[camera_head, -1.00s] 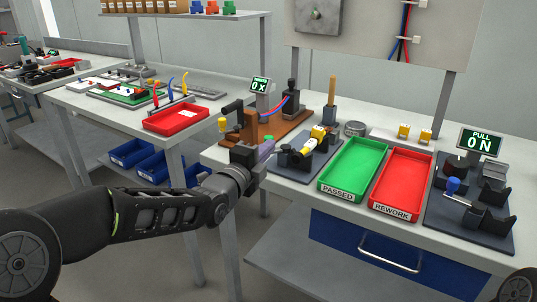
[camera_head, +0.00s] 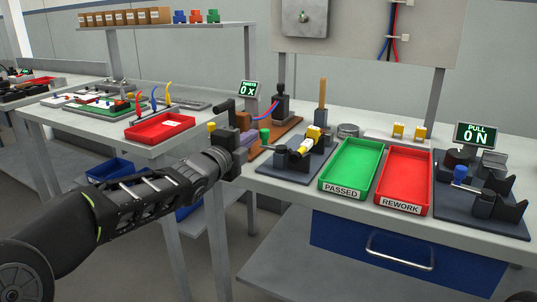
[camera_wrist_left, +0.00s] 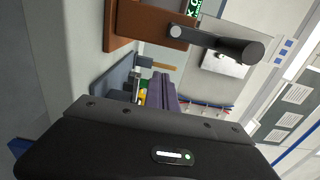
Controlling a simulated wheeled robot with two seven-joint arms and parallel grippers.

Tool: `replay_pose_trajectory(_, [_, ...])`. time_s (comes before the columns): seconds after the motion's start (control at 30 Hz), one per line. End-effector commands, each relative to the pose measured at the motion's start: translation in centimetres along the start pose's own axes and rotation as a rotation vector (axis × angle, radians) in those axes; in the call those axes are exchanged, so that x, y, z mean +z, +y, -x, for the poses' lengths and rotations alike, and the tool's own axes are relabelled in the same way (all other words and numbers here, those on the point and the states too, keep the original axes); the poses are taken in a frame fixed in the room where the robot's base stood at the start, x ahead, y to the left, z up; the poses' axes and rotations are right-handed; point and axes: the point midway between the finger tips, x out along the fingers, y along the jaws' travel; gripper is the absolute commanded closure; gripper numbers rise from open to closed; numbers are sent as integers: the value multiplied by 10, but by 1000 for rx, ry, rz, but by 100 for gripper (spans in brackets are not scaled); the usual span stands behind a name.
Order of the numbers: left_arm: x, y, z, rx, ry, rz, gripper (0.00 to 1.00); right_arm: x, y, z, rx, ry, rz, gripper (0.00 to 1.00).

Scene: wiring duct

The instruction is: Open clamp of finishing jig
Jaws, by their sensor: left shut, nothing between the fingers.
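The jig that looks like the finishing jig has a dark grey base (camera_head: 285,172) on the bench, left of the green tray. A yellow-and-white part (camera_head: 305,143) lies across its supports. A green knob (camera_head: 265,135), perhaps the clamp handle's end, stands upright at the jig's left side. My left gripper (camera_head: 246,138), with purple-grey fingers, is left of the knob and appears apart from it. In the left wrist view the fingers (camera_wrist_left: 161,92) are together and empty, with the jig partly hidden behind them. My right gripper is not in view.
A brown fixture with a black handle (camera_wrist_left: 225,45) is close beside my left gripper. The green PASSED tray (camera_head: 352,168) and red REWORK tray (camera_head: 404,180) stand right of the jig. A pull tester (camera_head: 480,205) is at the far right. A red tray (camera_head: 160,128) is on the left table.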

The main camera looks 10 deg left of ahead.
Motion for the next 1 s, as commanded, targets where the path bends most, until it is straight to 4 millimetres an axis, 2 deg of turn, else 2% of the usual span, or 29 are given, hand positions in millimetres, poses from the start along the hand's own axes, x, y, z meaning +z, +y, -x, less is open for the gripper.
replay_pose_trajectory(0.37, [6, 0, -13, 0, 1, 0, 100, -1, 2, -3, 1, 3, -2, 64])
replay_pose_trajectory(1.0, [6, 0, -14, 0, 1, 0, 100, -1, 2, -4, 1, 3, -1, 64])
